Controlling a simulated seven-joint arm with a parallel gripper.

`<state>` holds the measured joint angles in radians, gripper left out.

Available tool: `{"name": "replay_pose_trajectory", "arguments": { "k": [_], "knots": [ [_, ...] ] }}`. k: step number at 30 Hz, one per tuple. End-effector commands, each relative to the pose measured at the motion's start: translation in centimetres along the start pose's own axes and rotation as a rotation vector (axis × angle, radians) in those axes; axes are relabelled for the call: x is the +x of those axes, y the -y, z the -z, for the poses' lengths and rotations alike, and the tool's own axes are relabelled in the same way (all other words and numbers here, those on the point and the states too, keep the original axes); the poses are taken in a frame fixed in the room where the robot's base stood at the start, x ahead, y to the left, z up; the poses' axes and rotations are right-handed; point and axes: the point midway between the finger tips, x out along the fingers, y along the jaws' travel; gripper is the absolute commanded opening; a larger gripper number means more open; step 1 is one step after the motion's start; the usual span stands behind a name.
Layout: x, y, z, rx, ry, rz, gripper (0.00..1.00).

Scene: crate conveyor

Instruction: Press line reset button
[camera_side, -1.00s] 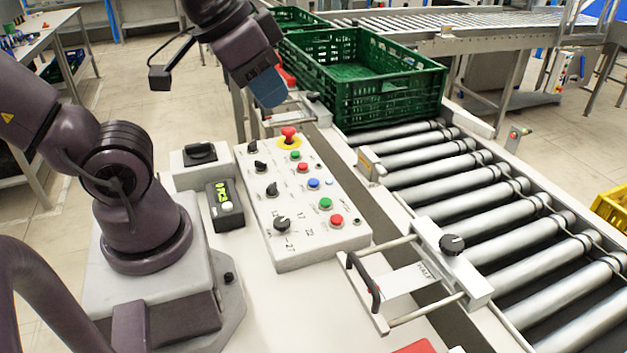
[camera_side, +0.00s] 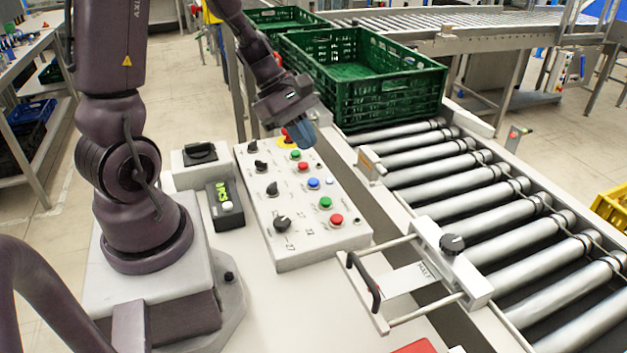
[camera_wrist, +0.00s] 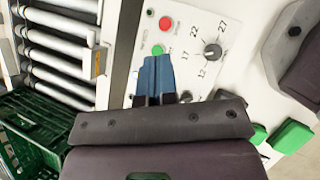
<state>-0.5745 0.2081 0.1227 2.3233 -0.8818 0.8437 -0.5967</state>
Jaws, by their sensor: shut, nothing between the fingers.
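The white control panel (camera_side: 305,240) carries several buttons and black knobs. In the side view a green button (camera_side: 295,154), a red button (camera_side: 303,167), a blue button (camera_side: 314,183), a second green button (camera_side: 326,203) and a second red button (camera_side: 337,219) run in a row. The labels are too small to read. My gripper (camera_side: 305,137) has its blue fingers shut and empty above the panel's far end, beside the red emergency stop (camera_side: 287,137). In the wrist view the fingers (camera_wrist: 155,62) point toward a green button (camera_wrist: 158,50), with a red button (camera_wrist: 166,22) beyond.
A green crate (camera_side: 390,100) sits on the roller conveyor (camera_side: 470,190) at right. A small box with a green display (camera_side: 224,205) and a black-switch box (camera_side: 200,155) stand left of the panel.

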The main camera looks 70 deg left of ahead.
Motion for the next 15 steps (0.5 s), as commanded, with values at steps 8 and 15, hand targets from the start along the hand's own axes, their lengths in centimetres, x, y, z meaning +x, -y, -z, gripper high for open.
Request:
{"name": "replay_pose_trajectory", "arguments": {
  "k": [8, 15],
  "knots": [
    [2.1, -5.0, 7.2, -1.063, 0.179, -0.241, 0.00],
    [1.2, -7.6, 7.7, -1.442, 0.308, -0.336, 0.00]
  ]
}}
